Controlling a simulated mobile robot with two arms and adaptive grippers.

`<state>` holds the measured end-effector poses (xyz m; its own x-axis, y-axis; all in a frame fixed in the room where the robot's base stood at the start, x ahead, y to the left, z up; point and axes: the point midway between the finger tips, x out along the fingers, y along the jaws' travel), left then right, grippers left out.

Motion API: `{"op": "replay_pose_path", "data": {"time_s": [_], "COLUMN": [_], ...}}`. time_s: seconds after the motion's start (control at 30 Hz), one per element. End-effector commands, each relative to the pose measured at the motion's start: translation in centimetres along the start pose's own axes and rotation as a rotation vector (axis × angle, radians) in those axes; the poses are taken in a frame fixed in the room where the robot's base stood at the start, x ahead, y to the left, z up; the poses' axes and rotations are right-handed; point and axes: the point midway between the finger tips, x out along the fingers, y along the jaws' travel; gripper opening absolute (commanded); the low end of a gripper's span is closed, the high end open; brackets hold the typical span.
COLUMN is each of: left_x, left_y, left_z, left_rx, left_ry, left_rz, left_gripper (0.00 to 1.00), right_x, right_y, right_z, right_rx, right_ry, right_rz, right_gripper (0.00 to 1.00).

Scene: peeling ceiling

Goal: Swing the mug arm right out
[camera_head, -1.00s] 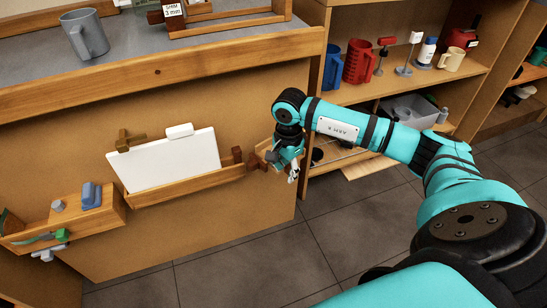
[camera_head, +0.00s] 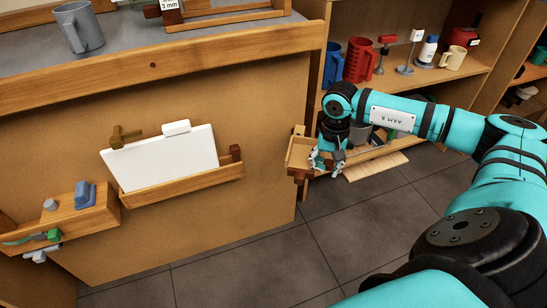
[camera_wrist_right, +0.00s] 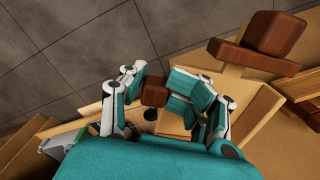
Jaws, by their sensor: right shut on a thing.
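The mug arm (camera_head: 303,152) is a light wooden piece with dark wooden blocks, by the right end of the bench front panel. It sticks out to the right, past the panel's edge. My right gripper (camera_head: 328,160) is at its outer end. In the right wrist view, the fingers of my right gripper (camera_wrist_right: 165,95) are shut on a small dark wooden knob (camera_wrist_right: 153,93) of the mug arm. A larger dark wooden block (camera_wrist_right: 275,35) shows at the upper right there. The fingers hide part of the arm. My left gripper is not in view.
A grey mug (camera_head: 79,27) stands on the bench top. A white board (camera_head: 165,160) rests in a wooden ledge (camera_head: 190,188) on the panel. Shelves with a red mug (camera_head: 359,60) and a cream mug (camera_head: 453,58) stand behind my right arm. Floor (camera_head: 270,255) in front is clear.

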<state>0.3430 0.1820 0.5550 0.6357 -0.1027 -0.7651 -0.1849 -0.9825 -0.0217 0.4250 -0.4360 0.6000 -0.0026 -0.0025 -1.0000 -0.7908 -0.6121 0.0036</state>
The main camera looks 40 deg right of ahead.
Motion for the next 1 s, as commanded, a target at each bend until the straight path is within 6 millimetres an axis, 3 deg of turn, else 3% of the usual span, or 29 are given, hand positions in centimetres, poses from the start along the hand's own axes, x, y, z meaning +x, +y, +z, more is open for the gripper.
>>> {"op": "replay_pose_path", "data": {"time_s": [0.13,0.4,0.57,0.8,1.0], "left_x": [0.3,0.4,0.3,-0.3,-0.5], "left_y": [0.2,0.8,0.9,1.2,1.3], "left_z": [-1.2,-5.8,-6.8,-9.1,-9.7], "left_rx": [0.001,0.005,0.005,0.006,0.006], "left_ry": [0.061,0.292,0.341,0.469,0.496], "left_rz": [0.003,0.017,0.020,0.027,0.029], "left_gripper": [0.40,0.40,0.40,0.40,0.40], "right_x": [-0.2,-0.2,-0.3,-0.2,-0.3], "right_y": [0.5,3.1,3.5,5.1,5.5], "right_z": [-1.3,-4.0,-4.8,-8.1,-8.8], "right_rx": [-0.039,-0.264,-0.327,-0.541,-0.605], "right_ry": [0.019,0.020,0.019,0.018,0.016], "right_rz": [-0.012,-0.010,-0.012,-0.013,-0.012], "right_gripper": [0.00,0.00,0.00,0.00,0.00]}}
